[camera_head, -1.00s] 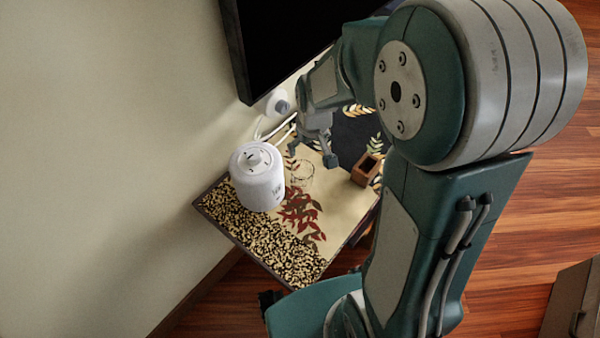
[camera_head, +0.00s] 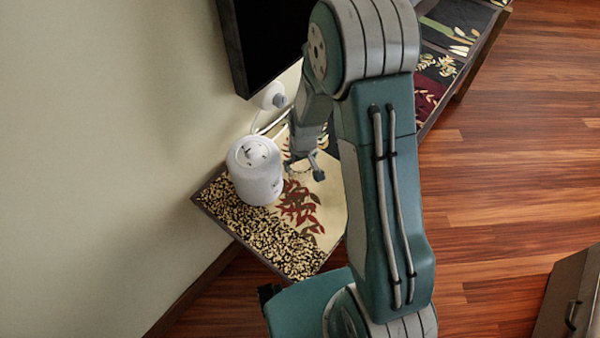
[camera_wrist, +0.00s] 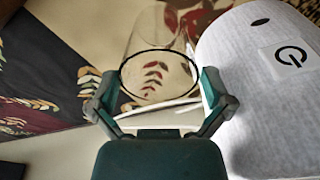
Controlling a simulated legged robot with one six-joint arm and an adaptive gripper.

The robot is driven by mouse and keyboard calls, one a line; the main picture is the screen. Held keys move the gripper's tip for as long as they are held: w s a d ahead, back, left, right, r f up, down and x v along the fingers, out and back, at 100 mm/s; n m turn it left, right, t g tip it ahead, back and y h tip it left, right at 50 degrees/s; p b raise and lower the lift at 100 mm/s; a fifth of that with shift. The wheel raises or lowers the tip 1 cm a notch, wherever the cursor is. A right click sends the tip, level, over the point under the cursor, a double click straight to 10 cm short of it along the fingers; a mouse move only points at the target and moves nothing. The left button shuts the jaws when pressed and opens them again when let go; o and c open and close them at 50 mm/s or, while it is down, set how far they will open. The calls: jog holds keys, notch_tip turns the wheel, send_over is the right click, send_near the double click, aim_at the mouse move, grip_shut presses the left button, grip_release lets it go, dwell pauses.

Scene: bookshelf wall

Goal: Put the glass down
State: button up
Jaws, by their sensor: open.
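The clear glass (camera_wrist: 160,75) shows in the wrist view as a dark rim with a see-through body, over the leaf-patterned table top (camera_wrist: 75,30). My gripper (camera_wrist: 160,97) is open, with one finger on each side of the rim. Whether the fingers touch the glass I cannot tell. In the head view my gripper (camera_head: 303,168) is low over the table (camera_head: 328,205), just right of the white canister. The glass is hard to make out there, largely lost among my fingers.
The white canister (camera_head: 256,172) stands close beside my gripper; in the wrist view the canister (camera_wrist: 265,85) is next to the right finger. A dark screen (camera_head: 262,45) hangs above, with cables and a wall plug below. The front of the table is clear.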

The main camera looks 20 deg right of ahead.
aim_at(300, 168)
jog(key=f, duration=0.3)
jog(key=shift+w+f, duration=0.1)
jog(key=shift+w, duration=0.15)
jog(key=shift+c, duration=0.3)
jog(key=c, duration=0.9)
